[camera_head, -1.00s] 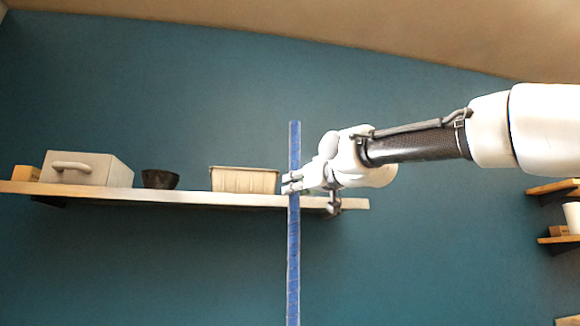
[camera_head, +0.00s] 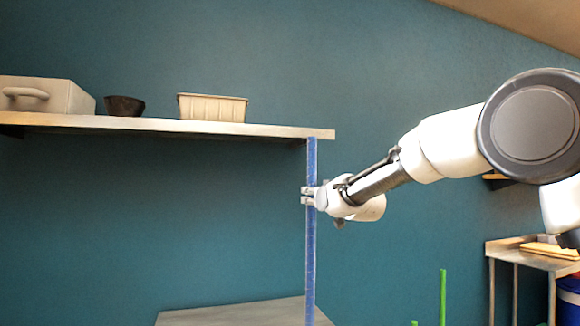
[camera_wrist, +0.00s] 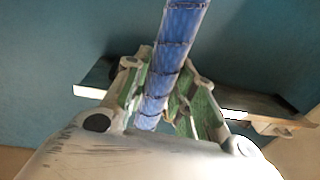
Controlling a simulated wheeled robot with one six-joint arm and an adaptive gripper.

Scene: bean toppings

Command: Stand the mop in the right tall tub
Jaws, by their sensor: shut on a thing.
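The mop's blue handle (camera_head: 311,255) stands about upright in the head view. My gripper (camera_head: 308,196) is shut on the handle, below the wall shelf. In the wrist view the blue handle (camera_wrist: 172,60) passes between the fingers of my gripper (camera_wrist: 158,105). The mop's lower end is out of view. No tub can be made out for certain; a blue and red thing (camera_head: 568,300) shows only in part at the lower right edge.
A wall shelf (camera_head: 200,126) holds a grey box (camera_head: 60,96), a dark bowl (camera_head: 124,105) and a cream bin (camera_head: 212,108). The handle's top is close to its right end. A table top (camera_head: 240,312) is below. A green pole (camera_head: 442,295) and a metal-legged table (camera_head: 520,255) stand right.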

